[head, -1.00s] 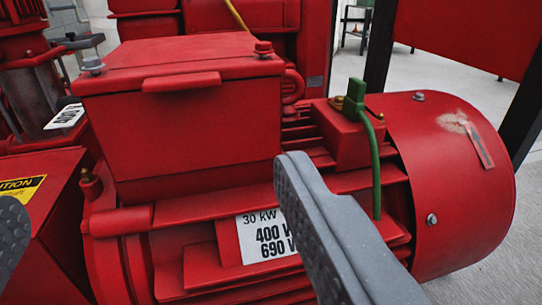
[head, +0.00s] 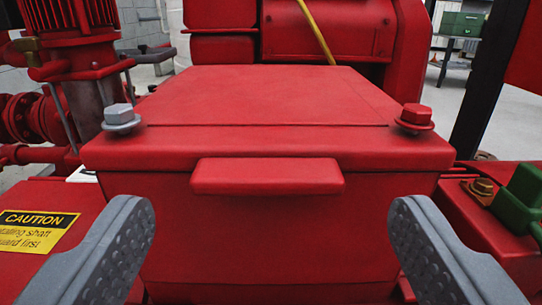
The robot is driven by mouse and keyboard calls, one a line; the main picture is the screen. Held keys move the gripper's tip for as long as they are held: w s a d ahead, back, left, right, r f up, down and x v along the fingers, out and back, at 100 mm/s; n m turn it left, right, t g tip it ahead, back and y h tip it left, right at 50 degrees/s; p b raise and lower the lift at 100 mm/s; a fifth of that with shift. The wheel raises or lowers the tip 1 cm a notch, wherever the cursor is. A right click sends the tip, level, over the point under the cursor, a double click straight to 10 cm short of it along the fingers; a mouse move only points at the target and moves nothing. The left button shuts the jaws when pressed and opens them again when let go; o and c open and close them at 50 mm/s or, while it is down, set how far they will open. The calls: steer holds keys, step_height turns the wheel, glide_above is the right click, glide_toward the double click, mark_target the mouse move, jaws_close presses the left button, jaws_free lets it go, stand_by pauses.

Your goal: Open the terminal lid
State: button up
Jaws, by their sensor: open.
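The red terminal lid (head: 255,95) lies flat and closed on the red terminal box (head: 270,235) straight ahead. A lip-like tab (head: 267,176) sticks out from the middle of its front edge. A grey bolt (head: 120,118) stands at the lid's front left corner and a red bolt (head: 415,118) at its front right corner. My gripper (head: 270,225) is open and empty. Its two grey fingers are spread wide, one on each side of the box front, below the tab's level. I cannot tell how far they are from the box.
A yellow caution label (head: 37,231) is on the red guard at left. A green clamp (head: 518,205) sits on the red housing at right. Behind the lid are a yellow rod (head: 317,32) and red machinery. A dark post (head: 488,80) stands at right.

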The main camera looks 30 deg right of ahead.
steer(key=shift+x, duration=1.05)
